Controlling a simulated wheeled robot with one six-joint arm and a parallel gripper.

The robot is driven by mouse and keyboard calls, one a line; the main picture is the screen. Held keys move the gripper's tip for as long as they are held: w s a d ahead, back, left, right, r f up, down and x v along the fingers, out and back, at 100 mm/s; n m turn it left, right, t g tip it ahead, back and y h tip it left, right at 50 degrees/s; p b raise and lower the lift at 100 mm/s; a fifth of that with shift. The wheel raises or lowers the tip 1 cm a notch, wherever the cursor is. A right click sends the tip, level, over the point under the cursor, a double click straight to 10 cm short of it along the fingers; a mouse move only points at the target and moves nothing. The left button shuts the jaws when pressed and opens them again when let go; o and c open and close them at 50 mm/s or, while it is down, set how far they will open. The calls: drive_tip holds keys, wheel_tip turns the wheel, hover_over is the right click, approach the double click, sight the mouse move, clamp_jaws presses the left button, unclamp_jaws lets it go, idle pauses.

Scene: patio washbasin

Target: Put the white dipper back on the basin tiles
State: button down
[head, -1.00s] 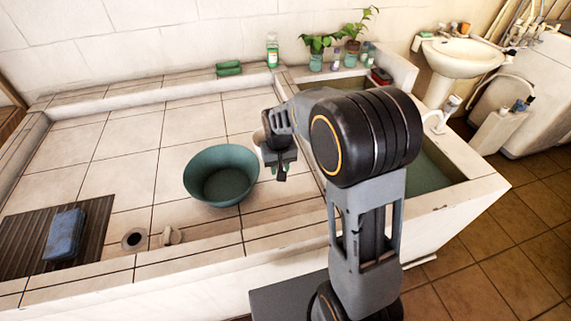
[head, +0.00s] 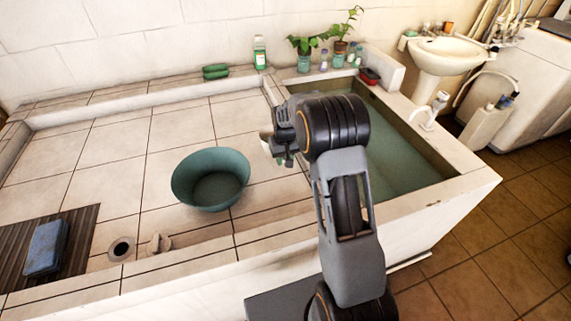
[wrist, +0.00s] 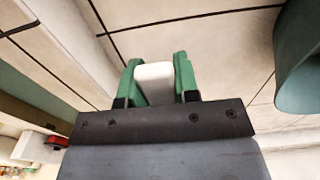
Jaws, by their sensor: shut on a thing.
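My gripper (head: 283,160) is over the tiled basin top, to the right of the green bowl. In the wrist view its two green fingertips (wrist: 157,78) are shut on a white piece, the part of the white dipper (wrist: 154,82) between them. The rest of the dipper is mostly hidden; a pale part shows just left of the gripper in the head view. The basin tiles (head: 110,165) are cream with dark joints. I cannot tell whether the dipper touches them.
The green bowl (head: 236,172) stands on the tiles and shows at the right edge of the wrist view. A water trough (head: 400,165) lies right of the tiles. A blue block (head: 45,248) rests on a dark slatted mat (head: 82,228). The left and back tiles are mostly clear.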

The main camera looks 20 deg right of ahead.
drive_tip(key=shift+w+d+f, duration=0.4)
drive_tip(key=shift+w+f, duration=0.05)
drive_tip(key=shift+f, duration=1.85)
drive_tip(key=c, duration=0.8)
unclamp_jaws()
drive_tip(key=shift+f, duration=0.1)
drive_tip(key=shift+c, duration=0.2)
drive_tip(key=r, duration=1.2)
drive_tip(key=shift+s, duration=0.2)
drive_tip(key=s+a+r+t, duration=0.1)
drive_tip(key=s+a+r, duration=0.1)
drive_tip(key=s+r, duration=0.5)
drive_tip(key=s+a+r+t, duration=0.1)
drive_tip(key=s+a+r, duration=0.1)
drive_tip(key=s, duration=0.8)
drive_tip(key=s+f+t, duration=0.1)
drive_tip(key=s, duration=0.8)
drive_tip(key=shift+a, duration=0.3)
